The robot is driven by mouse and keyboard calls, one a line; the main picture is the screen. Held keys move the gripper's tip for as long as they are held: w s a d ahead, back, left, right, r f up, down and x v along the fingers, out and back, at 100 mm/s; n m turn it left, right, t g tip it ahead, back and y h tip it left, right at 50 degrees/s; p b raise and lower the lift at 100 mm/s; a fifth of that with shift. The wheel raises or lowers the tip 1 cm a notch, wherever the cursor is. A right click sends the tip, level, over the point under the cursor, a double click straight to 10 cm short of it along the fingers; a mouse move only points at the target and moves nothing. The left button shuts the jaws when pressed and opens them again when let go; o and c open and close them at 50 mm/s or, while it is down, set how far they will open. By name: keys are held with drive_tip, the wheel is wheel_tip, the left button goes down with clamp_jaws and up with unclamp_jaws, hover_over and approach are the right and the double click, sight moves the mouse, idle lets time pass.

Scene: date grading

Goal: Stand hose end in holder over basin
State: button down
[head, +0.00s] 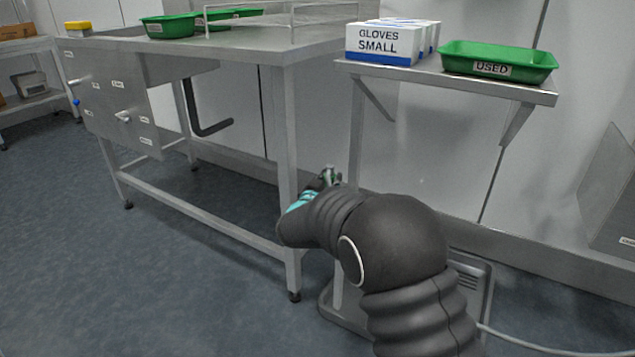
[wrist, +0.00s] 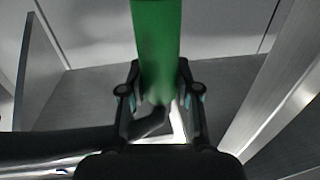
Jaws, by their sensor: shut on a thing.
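A green, straight-sided piece (wrist: 157,45), which looks like the hose end, stands between the fingers of my gripper (wrist: 160,88) in the wrist view. My gripper is shut on it; its far end runs out of the top of the picture. In the head view my gripper (head: 329,175) is small and mostly hidden behind my arm, low beside the right leg of the steel table. The basin (head: 185,68) shows only as a steel box under the table top. I cannot make out the holder.
The steel table (head: 270,46) carries green trays (head: 168,27) and a wire rail. A wall shelf (head: 450,80) with glove boxes (head: 381,46) and a green USED tray (head: 497,66) overhangs my arm. A black drain pipe (head: 211,128) hangs under the basin. The floor at left is clear.

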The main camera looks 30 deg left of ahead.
drive_tip(key=w+d+f+b, duration=0.2)
drive_tip(key=d+f+b, duration=0.1)
drive_tip(key=d+f, duration=0.2)
drive_tip(key=shift+w+d+f+b, duration=0.15)
drive_tip(key=shift+w+f+b, duration=0.2)
drive_tip(key=shift+f, duration=0.1)
drive_tip(key=shift+s, duration=0.2)
idle(0.8)
drive_tip(key=shift+f, duration=2.75)
drive_tip(key=c, duration=0.7)
unclamp_jaws()
drive_tip(key=shift+c, duration=0.2)
